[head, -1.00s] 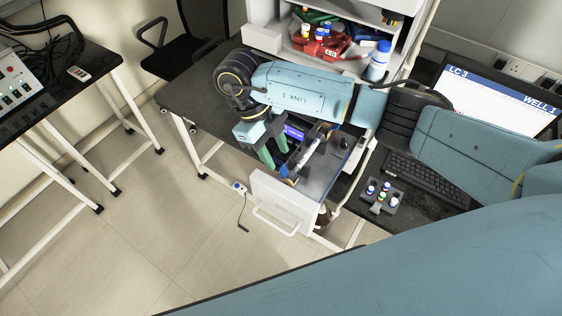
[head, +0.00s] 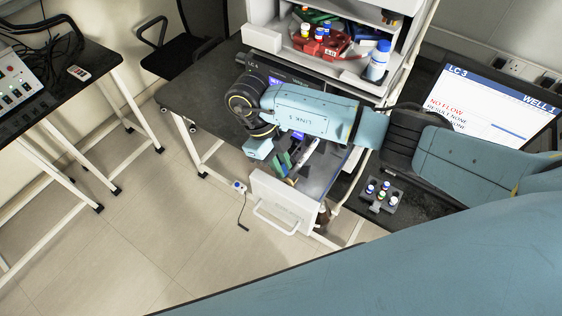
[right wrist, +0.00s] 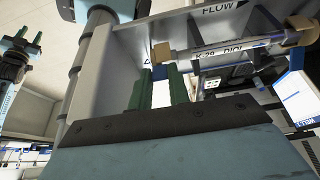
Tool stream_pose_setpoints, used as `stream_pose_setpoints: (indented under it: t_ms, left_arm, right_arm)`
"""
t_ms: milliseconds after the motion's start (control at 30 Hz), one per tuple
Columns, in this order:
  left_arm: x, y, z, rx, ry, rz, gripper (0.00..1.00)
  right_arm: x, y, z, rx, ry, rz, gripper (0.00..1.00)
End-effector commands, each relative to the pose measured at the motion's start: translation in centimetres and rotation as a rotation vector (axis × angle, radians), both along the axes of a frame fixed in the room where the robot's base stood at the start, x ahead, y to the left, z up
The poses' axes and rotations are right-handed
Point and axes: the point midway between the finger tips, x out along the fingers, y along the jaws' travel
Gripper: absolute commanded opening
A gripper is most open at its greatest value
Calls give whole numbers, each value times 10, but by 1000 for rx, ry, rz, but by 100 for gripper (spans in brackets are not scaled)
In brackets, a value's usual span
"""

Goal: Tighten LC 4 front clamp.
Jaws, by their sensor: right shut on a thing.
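My right gripper (head: 284,161) is low inside the open drawer-like bay (head: 285,203), its green fingers close together. In the right wrist view my right gripper (right wrist: 161,80) shows its two green fingers on either side of a small bluish part (right wrist: 159,73), probably the front clamp, mostly hidden between them. The brass-coloured end (right wrist: 161,53) of a labelled column (right wrist: 225,46) lies just beyond the fingertips. The column also shows in the head view (head: 307,152). My left gripper (right wrist: 29,37) shows small at the left of the right wrist view, its fingers apart and empty.
A monitor (head: 492,101) reads LC 3, WELL 1 and NO FLOW. A vial rack (head: 379,197) stands right of the bay. A red bin (head: 321,45) and a blue-capped bottle (head: 378,61) sit on the shelf above.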

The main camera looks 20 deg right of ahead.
Motion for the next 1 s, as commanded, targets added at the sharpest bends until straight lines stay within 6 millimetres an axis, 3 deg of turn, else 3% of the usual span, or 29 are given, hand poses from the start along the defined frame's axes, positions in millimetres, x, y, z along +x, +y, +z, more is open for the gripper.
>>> stream_pose_setpoints:
  t_ms: [567,1000]
  left_arm:
    - [-1,0,-7,0,2,1,36]
    - [-1,0,-43,-1,2,1,36]
  right_arm:
    - [-8,-8,2,111,-144,2,0]
    - [-22,-18,0,303,-390,0,0]
